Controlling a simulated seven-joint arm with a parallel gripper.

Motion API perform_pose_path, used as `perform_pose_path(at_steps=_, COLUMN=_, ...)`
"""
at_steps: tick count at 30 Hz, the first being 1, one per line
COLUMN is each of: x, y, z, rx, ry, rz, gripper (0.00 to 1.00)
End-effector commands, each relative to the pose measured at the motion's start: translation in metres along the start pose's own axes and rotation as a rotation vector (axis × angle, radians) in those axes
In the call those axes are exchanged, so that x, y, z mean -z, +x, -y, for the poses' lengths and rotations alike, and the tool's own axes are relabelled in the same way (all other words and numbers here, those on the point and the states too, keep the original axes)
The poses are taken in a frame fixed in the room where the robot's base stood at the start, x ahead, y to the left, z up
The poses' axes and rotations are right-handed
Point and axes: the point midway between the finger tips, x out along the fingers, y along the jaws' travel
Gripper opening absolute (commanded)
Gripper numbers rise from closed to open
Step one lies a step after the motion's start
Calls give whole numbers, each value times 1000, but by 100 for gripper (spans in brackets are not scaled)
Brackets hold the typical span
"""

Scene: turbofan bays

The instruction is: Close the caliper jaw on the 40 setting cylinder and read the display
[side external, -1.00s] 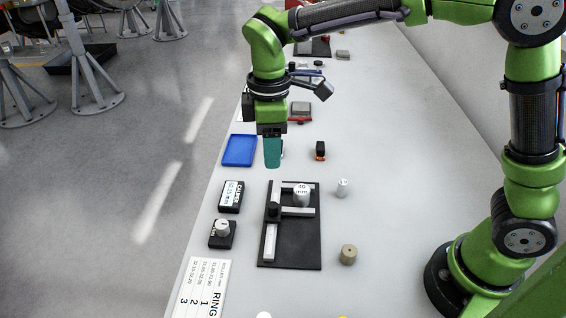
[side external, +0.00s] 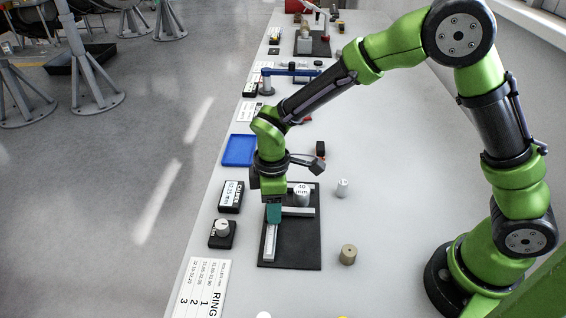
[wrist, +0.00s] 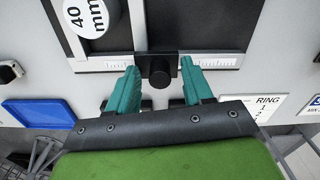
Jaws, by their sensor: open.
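The caliper lies on a black base plate (side external: 300,247), with a pale beam (side external: 269,243) and a pale jaw bar (side external: 299,212). The white 40 mm setting cylinder (side external: 302,190) stands upright at the jaws; it also shows in the wrist view (wrist: 86,17). Whether the jaw touches it I cannot tell. My gripper (side external: 273,214) is low over the slider. In the wrist view its teal fingers (wrist: 159,70) are open on either side of the black slider knob (wrist: 160,72), with gaps visible. The display box (side external: 231,196) lies left of the plate; its digits are too small to read surely.
A small dial box (side external: 222,234) and a RING card (side external: 202,290) lie at left. A blue tray (side external: 239,151) is behind. A white cylinder (side external: 342,187) and a tan one (side external: 348,254) stand right of the plate.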

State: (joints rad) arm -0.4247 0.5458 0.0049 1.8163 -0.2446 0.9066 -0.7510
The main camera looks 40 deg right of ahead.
Motion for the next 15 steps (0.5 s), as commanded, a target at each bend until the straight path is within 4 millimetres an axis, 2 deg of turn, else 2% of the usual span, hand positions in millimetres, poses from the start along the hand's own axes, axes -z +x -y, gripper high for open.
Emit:
perform_pose_path(at_steps=6, x=0, y=0, z=0, rx=0, ry=0, rz=0, gripper=51)
perform_pose_path(at_steps=8, x=0, y=0, z=0, rx=0, ry=0, rz=0, gripper=43)
perform_pose_path(at_steps=15, x=0, y=0, z=0, rx=1, ry=0, rz=1, gripper=6)
